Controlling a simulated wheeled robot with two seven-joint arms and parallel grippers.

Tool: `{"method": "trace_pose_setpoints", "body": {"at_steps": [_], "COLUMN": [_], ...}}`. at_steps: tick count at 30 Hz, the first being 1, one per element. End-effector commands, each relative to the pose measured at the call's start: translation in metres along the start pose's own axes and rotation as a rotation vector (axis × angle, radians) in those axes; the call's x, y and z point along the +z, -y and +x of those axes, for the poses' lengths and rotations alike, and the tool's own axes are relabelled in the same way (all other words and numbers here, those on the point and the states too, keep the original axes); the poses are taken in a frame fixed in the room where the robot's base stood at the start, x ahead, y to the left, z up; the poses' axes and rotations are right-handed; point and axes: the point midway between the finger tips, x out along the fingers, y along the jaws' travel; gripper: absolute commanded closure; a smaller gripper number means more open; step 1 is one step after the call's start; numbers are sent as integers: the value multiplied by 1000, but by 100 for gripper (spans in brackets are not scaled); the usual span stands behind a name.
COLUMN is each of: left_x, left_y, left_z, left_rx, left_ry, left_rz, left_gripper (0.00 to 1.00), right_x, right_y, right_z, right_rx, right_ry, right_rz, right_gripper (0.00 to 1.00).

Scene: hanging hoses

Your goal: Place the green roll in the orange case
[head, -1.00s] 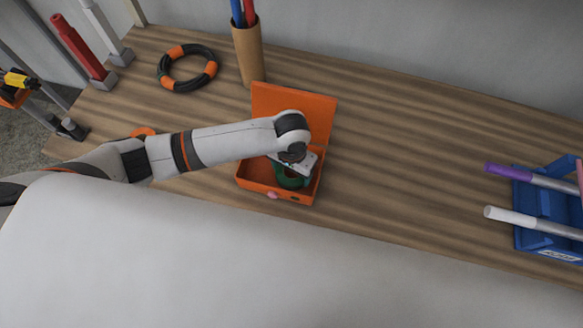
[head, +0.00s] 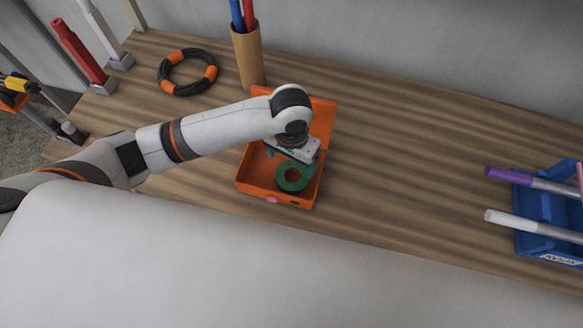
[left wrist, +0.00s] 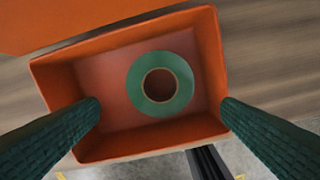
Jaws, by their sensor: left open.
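The green roll (head: 292,178) lies flat inside the open orange case (head: 256,174), toward its front right in the head view. The left wrist view shows the roll (left wrist: 160,84) from above, on the floor of the case (left wrist: 135,149), with clear space around it. My left gripper (head: 290,156) is above the case, raised off the roll. Its two dark green textured fingers (left wrist: 160,112) are spread wide and hold nothing. The lid of the case stands up at the back, partly hidden by my left arm. My right gripper is in neither view.
A black and orange ring (head: 187,72) lies at the back left beside a brown cylindrical holder (head: 248,56) with pens. A blue rack (head: 537,206) with markers stands at the right. The wooden table (head: 410,165) between case and rack is clear.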

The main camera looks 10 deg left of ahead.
Motion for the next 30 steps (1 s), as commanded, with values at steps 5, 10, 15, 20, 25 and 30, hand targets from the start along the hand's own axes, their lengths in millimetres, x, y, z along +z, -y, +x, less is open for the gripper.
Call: {"method": "trace_pose_setpoints", "body": {"at_steps": [5,10,15,20,25,30], "left_x": [1,0,0,0,0,0], "left_y": [1,0,0,0,0,0], "left_z": [-28,-39,-40,-40,-40,-39], "left_rx": [-2,0,0,-1,-1,-1], "left_ry": [2,-1,-1,-1,-1,-1], "left_rz": [0,1,0,0,0,0], "left_gripper": [12,12,12,12,12,12], "right_x": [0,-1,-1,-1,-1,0], "right_y": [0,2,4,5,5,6], "right_z": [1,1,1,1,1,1], "right_rx": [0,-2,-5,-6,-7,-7], "right_ry": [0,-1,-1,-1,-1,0], "right_rz": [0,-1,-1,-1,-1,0], "right_gripper": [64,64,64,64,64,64]}}
